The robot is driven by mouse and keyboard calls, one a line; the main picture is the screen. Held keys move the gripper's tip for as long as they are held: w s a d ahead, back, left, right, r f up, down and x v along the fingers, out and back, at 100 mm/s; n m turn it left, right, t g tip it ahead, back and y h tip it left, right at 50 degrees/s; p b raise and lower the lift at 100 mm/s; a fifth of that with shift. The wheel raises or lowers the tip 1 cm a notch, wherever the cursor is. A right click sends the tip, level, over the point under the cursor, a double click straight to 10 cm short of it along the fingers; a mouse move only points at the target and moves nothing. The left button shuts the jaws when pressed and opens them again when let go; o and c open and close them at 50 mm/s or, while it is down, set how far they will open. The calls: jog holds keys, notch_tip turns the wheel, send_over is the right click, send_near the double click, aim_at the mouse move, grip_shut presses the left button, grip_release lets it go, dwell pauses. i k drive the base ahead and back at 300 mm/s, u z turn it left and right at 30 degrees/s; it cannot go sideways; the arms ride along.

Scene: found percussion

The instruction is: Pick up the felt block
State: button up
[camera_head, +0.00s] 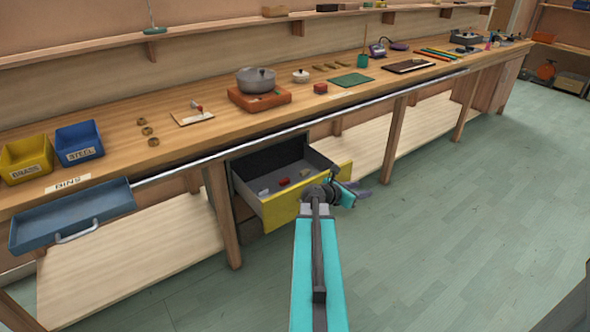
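I cannot tell for sure which thing is the felt block. In the head view, a small dark red block (320,88) sits on the bench, right of the grey pot. The open yellow-fronted drawer (322,187) below the bench holds a small red piece (284,182), a pale piece (263,192) and a grey piece (306,172). My gripper (360,194) is in front of the drawer's right end, outside it and below the bench top. Its fingers are small and partly hidden by my wrist, so its opening does not show clearly.
A grey pot (256,80) stands on an orange-brown block (260,98). A green mat (351,80) lies further right. Yellow (27,158) and blue (79,145) bins stand at the left. A blue tray-like drawer (72,216) juts out at left. The floor at right is clear.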

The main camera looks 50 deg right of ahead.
aim_at(302, 173)
jog(key=i, duration=1.3)
